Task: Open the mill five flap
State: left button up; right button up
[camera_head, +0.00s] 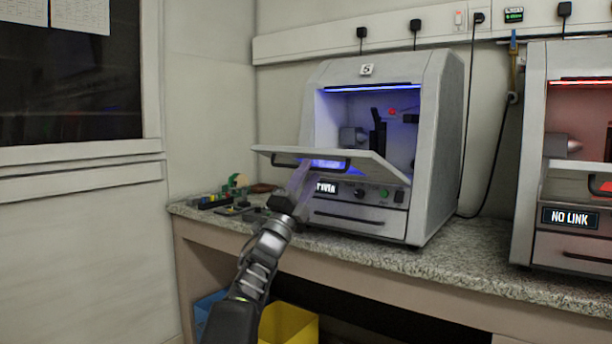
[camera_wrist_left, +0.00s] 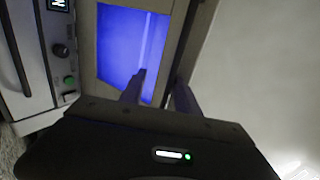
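Mill five (camera_head: 440,130) is a grey cabinet with a "5" label on top, standing on the counter. Its flap (camera_head: 385,172) is tilted outward, partly open, hinged along its lower edge, with blue light inside. A dark bar handle (camera_head: 335,164) lies along the flap's outer part. My left gripper (camera_head: 303,170) reaches up to the flap near the handle's left part. In the left wrist view, the gripper's fingers (camera_wrist_left: 160,80) stand apart in front of the flap's blue window (camera_wrist_left: 122,50) and frame. Whether they touch the handle is unclear. My right gripper is not in view.
A second, red-lit machine (camera_head: 575,180) with a "NO LINK" display stands at the right. Small items (camera_head: 225,200) lie on the counter left of mill five. A yellow bin (camera_head: 288,325) and a blue bin (camera_head: 205,308) are underneath. Bare granite counter (camera_head: 460,262) lies between the machines.

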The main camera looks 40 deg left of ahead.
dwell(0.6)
pick_arm(q)
jog(key=shift+s, duration=0.1)
jog(key=v, duration=0.7)
jog(key=shift+s+f+b, duration=0.2)
jog(key=shift+s+b, duration=0.05)
jog(key=shift+b, duration=0.15)
